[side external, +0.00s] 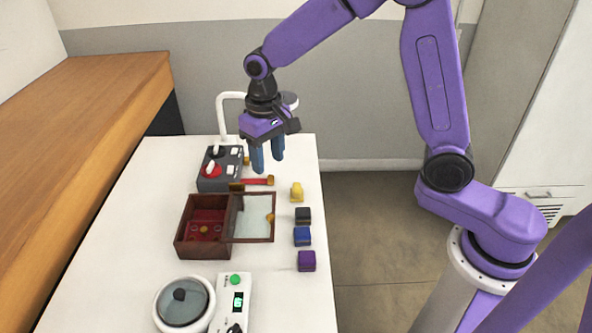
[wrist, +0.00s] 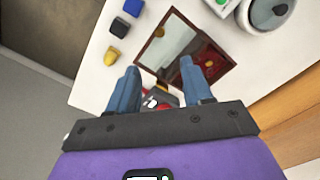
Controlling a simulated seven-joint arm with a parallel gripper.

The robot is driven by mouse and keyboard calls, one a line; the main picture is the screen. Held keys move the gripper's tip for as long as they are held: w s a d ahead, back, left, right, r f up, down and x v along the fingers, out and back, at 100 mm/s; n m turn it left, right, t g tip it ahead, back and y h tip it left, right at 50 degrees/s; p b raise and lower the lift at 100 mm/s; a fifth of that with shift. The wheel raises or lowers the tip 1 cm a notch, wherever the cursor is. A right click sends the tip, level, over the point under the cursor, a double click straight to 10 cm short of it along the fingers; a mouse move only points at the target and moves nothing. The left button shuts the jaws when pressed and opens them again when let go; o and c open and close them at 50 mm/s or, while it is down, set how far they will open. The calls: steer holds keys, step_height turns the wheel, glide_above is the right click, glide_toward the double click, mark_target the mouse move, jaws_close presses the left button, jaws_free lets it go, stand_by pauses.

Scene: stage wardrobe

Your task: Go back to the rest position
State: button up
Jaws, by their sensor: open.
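My gripper (side external: 267,158) is raised above the far part of the white table. Its two blue fingers are apart with nothing between them. In the wrist view the open fingers (wrist: 158,90) point toward the table, with the wooden box beyond their tips.
The wooden box (side external: 182,240) stands open, its glazed lid (side external: 253,218) folded to the right. A dark control box (side external: 215,182), a red-handled tool (side external: 258,181), a yellow piece (side external: 297,192), black (side external: 303,215), blue (side external: 302,236) and purple (side external: 307,261) cubes, and a lidded pot (side external: 184,302) share the table.

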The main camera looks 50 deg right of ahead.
steer(key=s+d+r+n, duration=0.1)
steer(key=s+d+n, duration=0.2)
steer(key=s, duration=0.6)
steer(key=s+d+r+n, duration=0.1)
steer(key=s+d+n, duration=0.2)
steer(key=s, duration=0.6)
steer(key=s+d+r+n, duration=0.1)
steer(key=s+d+n, duration=0.2)
steer(key=s+n, duration=0.3)
steer(key=s, duration=0.4)
